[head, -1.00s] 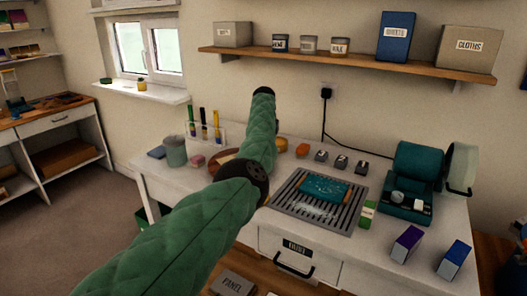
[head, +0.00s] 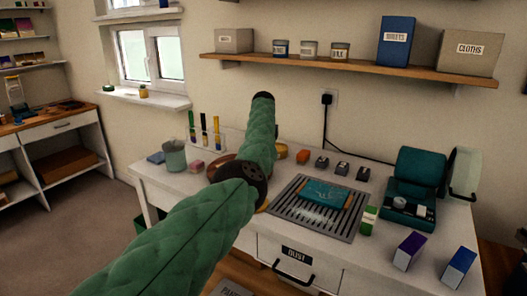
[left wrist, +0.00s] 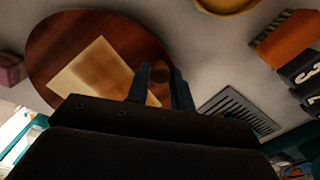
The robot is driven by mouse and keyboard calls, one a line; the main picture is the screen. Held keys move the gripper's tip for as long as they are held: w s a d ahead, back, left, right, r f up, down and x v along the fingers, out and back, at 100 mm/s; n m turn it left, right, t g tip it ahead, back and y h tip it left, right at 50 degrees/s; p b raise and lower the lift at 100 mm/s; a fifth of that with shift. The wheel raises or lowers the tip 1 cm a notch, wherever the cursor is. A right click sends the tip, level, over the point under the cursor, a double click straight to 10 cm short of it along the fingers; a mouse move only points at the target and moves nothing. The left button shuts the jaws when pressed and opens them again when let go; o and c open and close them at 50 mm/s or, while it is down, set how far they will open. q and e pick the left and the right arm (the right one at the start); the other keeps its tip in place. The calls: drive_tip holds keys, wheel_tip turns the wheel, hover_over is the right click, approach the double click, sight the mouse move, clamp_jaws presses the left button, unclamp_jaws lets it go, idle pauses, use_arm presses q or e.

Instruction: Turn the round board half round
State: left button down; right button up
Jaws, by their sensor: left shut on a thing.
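The round board (left wrist: 50,48) is a dark red-brown disc lying on the white bench, with a pale sheet (left wrist: 98,72) on it that has a brown patch. In the head view only part of the board (head: 219,170) shows beside my green left arm. My left gripper (left wrist: 161,80) is at the board's near right side in the left wrist view, its two fingers shut on a small brown knob (left wrist: 158,73) at the board. The fingertips are partly hidden, and the arm hides this gripper in the head view. My right gripper is not in view.
Right of the board are a slatted grille (head: 289,208) with a teal piece (head: 322,192), an orange block (head: 303,156) and small dark blocks (head: 341,168). A grey-green cup (head: 175,157) and a pink block (head: 197,166) stand left. A yellow dish (left wrist: 228,3) is close by.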

use_arm(q)
drive_tip(key=c, duration=1.2)
unclamp_jaws()
wheel_tip(320, 180, up, 7)
drive_tip(key=shift+f, duration=0.2)
drive_tip(key=shift+r, duration=0.65)
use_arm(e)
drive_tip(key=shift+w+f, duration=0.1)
